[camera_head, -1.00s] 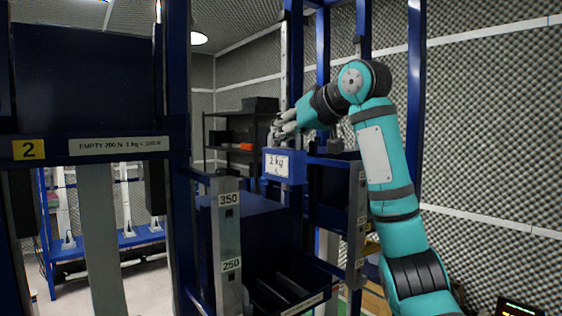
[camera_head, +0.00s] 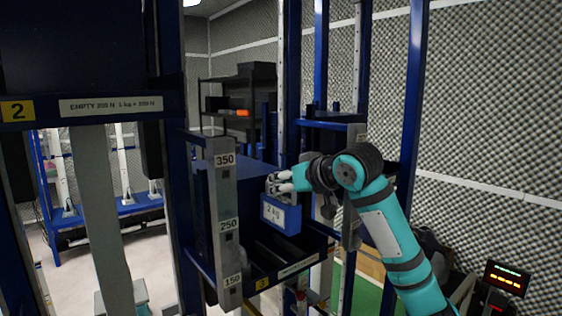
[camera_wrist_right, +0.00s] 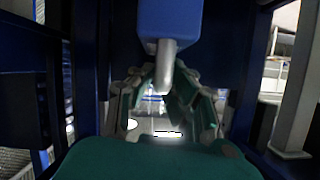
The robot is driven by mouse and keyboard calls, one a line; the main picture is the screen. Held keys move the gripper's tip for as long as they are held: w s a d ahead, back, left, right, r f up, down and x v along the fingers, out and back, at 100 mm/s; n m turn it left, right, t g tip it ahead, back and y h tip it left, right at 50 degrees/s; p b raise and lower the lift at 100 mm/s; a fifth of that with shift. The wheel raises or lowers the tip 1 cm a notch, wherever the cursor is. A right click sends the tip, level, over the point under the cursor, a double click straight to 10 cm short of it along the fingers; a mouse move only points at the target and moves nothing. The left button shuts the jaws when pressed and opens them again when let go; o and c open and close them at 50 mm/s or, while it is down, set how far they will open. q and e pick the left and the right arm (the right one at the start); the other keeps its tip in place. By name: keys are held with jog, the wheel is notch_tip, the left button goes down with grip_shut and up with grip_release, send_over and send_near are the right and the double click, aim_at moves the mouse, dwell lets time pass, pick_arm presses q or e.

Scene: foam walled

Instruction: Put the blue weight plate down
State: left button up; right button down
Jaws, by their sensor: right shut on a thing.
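The blue weight plate (camera_head: 281,216) is a small blue block with a white label that reads 2 kg. My right gripper (camera_head: 275,184) is shut at the top of it, and it hangs upright. In the right wrist view the blue plate (camera_wrist_right: 170,20) shows with its grey handle (camera_wrist_right: 166,68), which lies between the fingers of the right gripper (camera_wrist_right: 160,88). Below the plate is a dark blue slotted tray (camera_head: 318,253) in the rig. I cannot tell whether the plate touches the tray. My left gripper is not in view.
A grey upright (camera_head: 226,195) marked 350, 250 and 150 stands left of the plate. A second grey post (camera_head: 352,215) stands right of it, near my forearm. Blue rig columns (camera_head: 402,100) rise behind. A dark shelf (camera_head: 222,104) stands at the back.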

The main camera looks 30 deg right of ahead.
aim_at(282, 217)
jog(key=shift+d+f, duration=0.1)
jog(key=shift+f, duration=3.35)
jog(key=c, duration=1.7)
grip_release()
jog(key=shift+f, duration=0.4)
jog(key=o, duration=0.3)
jog(key=shift+s+a+r, duration=0.15)
jog(key=shift+s+a, duration=0.1)
jog(key=shift+o, duration=0.2)
jog(key=shift+d, duration=0.1)
jog(key=shift+s, duration=0.1)
jog(key=b+v, duration=0.2)
jog(key=v, duration=0.8)
jog(key=shift+s+r+b, duration=0.2)
jog(key=shift+s+b, duration=0.05)
jog(key=shift+b, duration=0.15)
jog(key=shift+s+r, duration=0.25)
jog(key=shift+s, duration=0.2)
